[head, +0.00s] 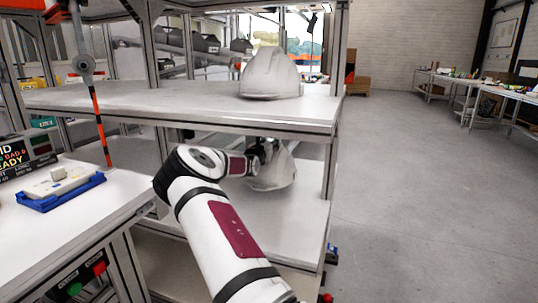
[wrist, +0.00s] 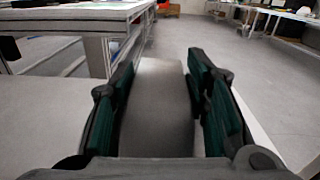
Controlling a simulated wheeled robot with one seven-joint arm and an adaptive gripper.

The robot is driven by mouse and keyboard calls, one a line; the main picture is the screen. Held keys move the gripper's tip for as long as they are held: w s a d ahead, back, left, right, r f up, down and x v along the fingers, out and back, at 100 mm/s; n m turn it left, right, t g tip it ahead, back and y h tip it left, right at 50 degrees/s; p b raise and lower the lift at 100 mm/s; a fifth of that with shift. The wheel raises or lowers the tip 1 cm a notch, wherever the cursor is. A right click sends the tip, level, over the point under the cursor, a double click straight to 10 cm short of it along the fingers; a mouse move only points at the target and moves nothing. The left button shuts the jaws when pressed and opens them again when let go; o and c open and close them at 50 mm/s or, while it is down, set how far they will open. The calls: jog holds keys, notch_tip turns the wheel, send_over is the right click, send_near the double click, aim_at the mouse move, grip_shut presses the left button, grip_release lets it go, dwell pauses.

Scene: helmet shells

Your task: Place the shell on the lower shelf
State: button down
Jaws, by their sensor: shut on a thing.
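My gripper (head: 262,153) is at the end of my arm, reaching in between the two shelves of the rack. It is shut on a white helmet shell (head: 274,176), which is partly hidden behind my gripper and wrist. The shell is over the right part of the lower shelf (head: 290,230); I cannot tell whether its rim touches the surface. In the wrist view, the green-padded fingers (wrist: 160,105) stand on both sides of the grey-looking shell wall (wrist: 155,80).
Another white shell (head: 271,74) stands on the upper shelf (head: 190,103), above my gripper. A metal rack post (head: 332,150) is close to the right. A side table (head: 90,210) with a blue tray (head: 60,192) is at left. The floor at right is clear.

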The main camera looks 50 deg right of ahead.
jog(key=shift+w+d+f+b, duration=0.1)
jog(key=shift+f+b, duration=0.9)
jog(key=shift+f, duration=0.75)
jog(key=shift+r, duration=0.1)
jog(key=c, duration=0.9)
grip_release()
jog(key=shift+a, duration=0.3)
jog(key=p+v, duration=0.3)
jog(key=v, duration=0.8)
jog(key=shift+a+p, duration=0.25)
jog(key=shift+p, duration=0.1)
